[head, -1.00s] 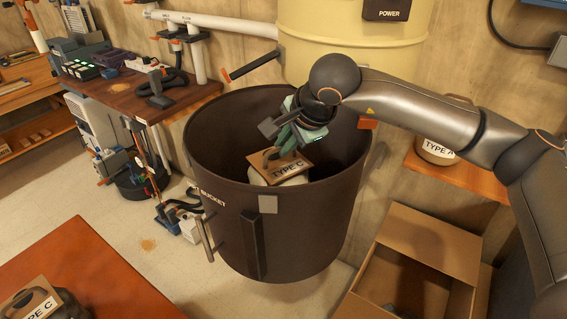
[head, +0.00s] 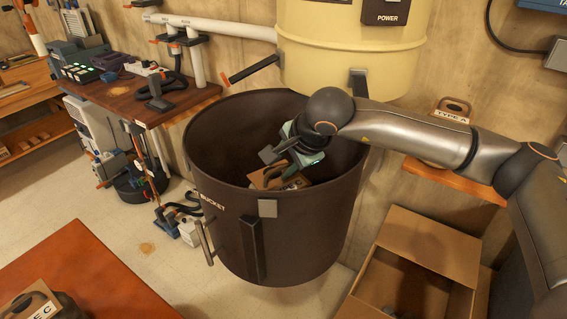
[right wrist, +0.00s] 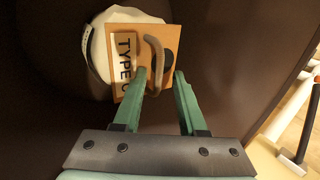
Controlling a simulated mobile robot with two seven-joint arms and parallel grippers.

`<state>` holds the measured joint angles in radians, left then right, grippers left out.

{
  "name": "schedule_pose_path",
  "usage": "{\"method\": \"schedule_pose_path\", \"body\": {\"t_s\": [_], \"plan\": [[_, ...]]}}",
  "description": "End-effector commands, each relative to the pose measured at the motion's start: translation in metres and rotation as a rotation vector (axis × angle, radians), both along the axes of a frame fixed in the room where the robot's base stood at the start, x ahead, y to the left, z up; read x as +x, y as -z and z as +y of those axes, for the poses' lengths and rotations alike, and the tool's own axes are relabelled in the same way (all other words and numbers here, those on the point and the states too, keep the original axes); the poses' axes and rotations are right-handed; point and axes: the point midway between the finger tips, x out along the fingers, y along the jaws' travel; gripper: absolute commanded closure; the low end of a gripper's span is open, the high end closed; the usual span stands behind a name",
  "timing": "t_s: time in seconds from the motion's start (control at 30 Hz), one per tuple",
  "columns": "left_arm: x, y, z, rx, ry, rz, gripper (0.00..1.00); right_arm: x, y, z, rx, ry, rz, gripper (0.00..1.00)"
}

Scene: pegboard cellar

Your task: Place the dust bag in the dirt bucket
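The dark brown dirt bucket (head: 300,240) stands in the middle of the head view under a cream drum, with BUCKET lettering on its side. The dust bag (head: 266,178), with a brown card and a loop handle, is inside the bucket, partly hidden by the rim and gripper. In the right wrist view the dust bag (right wrist: 99,52) is white with a TYPE C card. My right gripper (head: 297,160) reaches into the bucket just above the bag. Its green fingers (right wrist: 160,78) are apart, near the handle, with a gap on both sides. My left gripper is out of view.
Another bag with a card (head: 40,302) sits on the orange table (head: 95,265) at lower left. A TYPE A bag (head: 453,108) stands on the right shelf. An open cardboard box (head: 425,240) is right of the bucket. A workbench (head: 150,100) stands at left.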

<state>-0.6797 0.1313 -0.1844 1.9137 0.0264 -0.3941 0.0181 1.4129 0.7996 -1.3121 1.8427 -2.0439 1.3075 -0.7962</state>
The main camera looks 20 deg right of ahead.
Motion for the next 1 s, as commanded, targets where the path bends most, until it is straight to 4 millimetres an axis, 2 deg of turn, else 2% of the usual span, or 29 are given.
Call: {"method": "schedule_pose_path", "body": {"t_s": [0.2,0.33,0.8,1.0], "plan": [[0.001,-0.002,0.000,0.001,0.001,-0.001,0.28,0.000,-0.001,0.000,0.000,0.000,0.000,0.59],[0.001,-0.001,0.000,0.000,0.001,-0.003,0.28,-0.004,-0.010,-0.001,0.002,0.000,-0.003,0.59],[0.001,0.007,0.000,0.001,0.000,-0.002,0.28,-0.054,-0.087,-0.015,0.001,-0.001,-0.004,0.59],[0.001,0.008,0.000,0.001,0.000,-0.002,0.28,-0.064,-0.100,-0.017,-0.001,-0.002,0.000,0.59]]}}
